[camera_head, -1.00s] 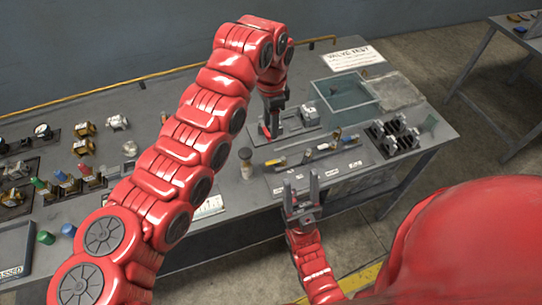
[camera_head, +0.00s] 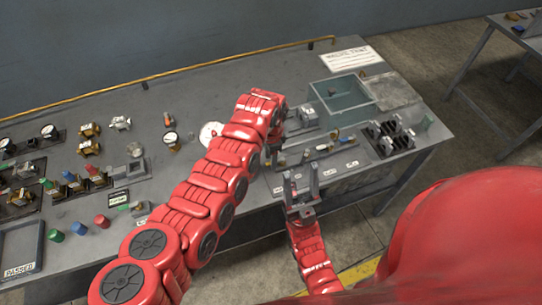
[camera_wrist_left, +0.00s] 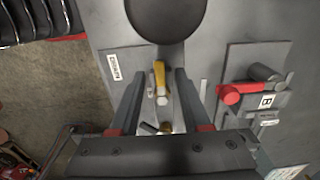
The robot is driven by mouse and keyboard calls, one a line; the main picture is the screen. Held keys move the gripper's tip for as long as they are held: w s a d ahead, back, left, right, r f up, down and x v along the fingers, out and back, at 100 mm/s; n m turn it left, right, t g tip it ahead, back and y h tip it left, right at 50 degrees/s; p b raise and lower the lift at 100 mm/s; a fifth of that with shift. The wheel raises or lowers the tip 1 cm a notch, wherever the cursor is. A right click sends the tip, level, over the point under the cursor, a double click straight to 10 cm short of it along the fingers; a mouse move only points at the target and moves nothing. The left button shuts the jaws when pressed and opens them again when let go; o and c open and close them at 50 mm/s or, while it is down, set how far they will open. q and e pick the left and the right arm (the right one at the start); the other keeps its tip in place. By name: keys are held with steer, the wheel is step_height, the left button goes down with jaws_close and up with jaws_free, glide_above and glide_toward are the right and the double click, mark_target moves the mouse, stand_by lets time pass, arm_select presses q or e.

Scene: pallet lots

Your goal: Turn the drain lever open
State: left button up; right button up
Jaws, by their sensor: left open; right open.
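A small lever with a yellow handle (camera_wrist_left: 160,75) shows in the left wrist view on a grey surface, with a pale metal fitting below it. I take it to be the drain lever. My left gripper (camera_wrist_left: 160,88) is open, with one finger on each side of the lever. I cannot tell whether either finger touches it. In the head view my left arm covers most of this gripper and the lever.
A valve with a red handle (camera_wrist_left: 232,94) sits on a plate right of the left gripper. A large dark round part (camera_wrist_left: 166,14) lies above the lever. A grey open bin (camera_head: 342,108) stands at the back right. Gauges and fittings fill the bench's left side.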

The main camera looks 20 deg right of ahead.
arm_select(q)
jaws_close()
stand_by(0.5)
